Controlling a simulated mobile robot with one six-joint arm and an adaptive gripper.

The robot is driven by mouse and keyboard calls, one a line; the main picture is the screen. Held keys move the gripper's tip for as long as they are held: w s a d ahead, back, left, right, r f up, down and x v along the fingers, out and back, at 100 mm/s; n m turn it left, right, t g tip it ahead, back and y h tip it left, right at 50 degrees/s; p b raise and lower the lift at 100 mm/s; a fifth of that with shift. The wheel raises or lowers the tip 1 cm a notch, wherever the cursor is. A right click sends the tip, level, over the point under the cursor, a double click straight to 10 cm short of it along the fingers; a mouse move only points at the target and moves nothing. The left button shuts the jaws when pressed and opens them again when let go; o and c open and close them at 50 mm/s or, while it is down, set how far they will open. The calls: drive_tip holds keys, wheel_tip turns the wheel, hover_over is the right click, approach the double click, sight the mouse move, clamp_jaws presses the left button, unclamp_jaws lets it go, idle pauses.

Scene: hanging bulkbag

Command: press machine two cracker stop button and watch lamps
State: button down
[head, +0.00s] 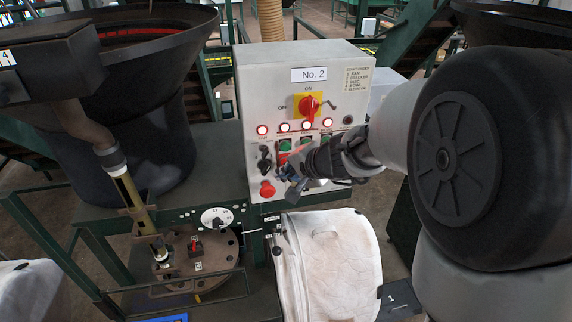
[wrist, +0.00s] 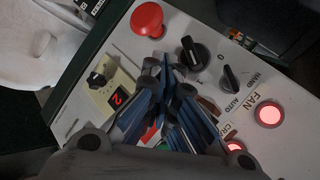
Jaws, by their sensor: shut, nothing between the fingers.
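The grey control panel marked No. 2 (head: 330,68) stands in the middle of the head view. My gripper (head: 293,186) is shut and empty in front of its lower part, covering much of the button rows. In the wrist view my blue-padded fingers (wrist: 165,70) are together over the panel face. Several red lamps glow in a row; the leftmost, labelled FAN, is the fan lamp (wrist: 269,113). The cracker lamp (head: 284,127) beside it is lit. The rightmost lamp (head: 347,120) looks dark. The cracker stop button is largely hidden behind my gripper; contact cannot be told.
A red mushroom button (head: 267,189) and black selector knobs (wrist: 195,53) lie close to my fingers. A red rotary switch on a yellow plate (head: 308,105) is above.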

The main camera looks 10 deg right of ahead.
drive_tip(key=shift+s+b, duration=0.35)
drive_tip(key=shift+s, duration=0.4)
drive_tip(key=shift+s+b, duration=0.8)
drive_tip(key=shift+s, duration=1.7)
drive_tip(key=s+a+f+n+g+b, duration=0.25)
drive_tip(key=s+n+b, duration=0.2)
drive_tip(key=s, duration=0.35)
drive_tip(key=s+a+f+n+g+b, duration=0.1)
drive_tip(key=s+a+f+n+b, duration=0.3)
drive_tip(key=s, duration=0.4)
drive_tip(key=s+d+f+n+h+b, duration=0.2)
drive_tip(key=s+d+f+h+b, duration=0.1)
drive_tip(key=s+d+f+b, duration=0.2)
drive_tip(key=s+d+g, duration=0.1)
drive_tip(key=s+d, duration=0.1)
drive_tip(key=s, duration=0.2)
drive_tip(key=shift+s+d+f+h, duration=0.2)
drive_tip(key=shift+s+h, duration=0.05)
drive_tip(key=shift+h, duration=0.15)
drive_tip(key=shift+n, duration=0.25)
